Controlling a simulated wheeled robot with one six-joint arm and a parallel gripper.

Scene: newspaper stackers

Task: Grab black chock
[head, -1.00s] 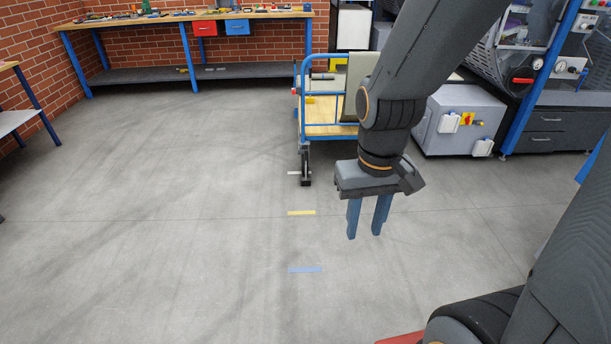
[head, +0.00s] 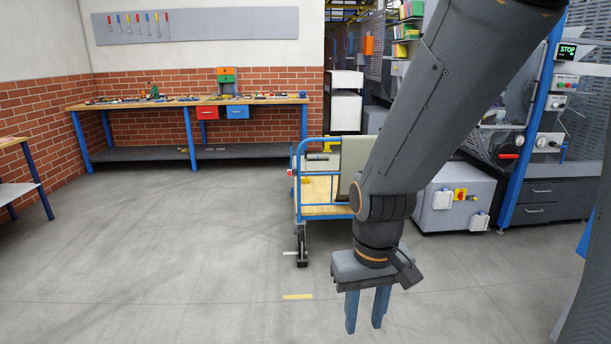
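I cannot make out a black chock for certain. A small dark shape (head: 302,260) sits on the floor at the near left corner of the trolley, with a pale bar beside it; it may be only the trolley's wheel. The blue-framed trolley (head: 325,211) with a wooden deck stands in the middle, its right part hidden behind my arm. My gripper (head: 366,312) points down in front of the trolley, at the bottom of the head view. Its two blue fingers are apart with nothing between them.
A workbench (head: 190,103) with tools and red and blue drawers stands along the back brick wall. A grey cabinet (head: 455,198) stands right of the trolley. Floor to the left is clear. A yellow floor strip (head: 297,296) lies left of my gripper.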

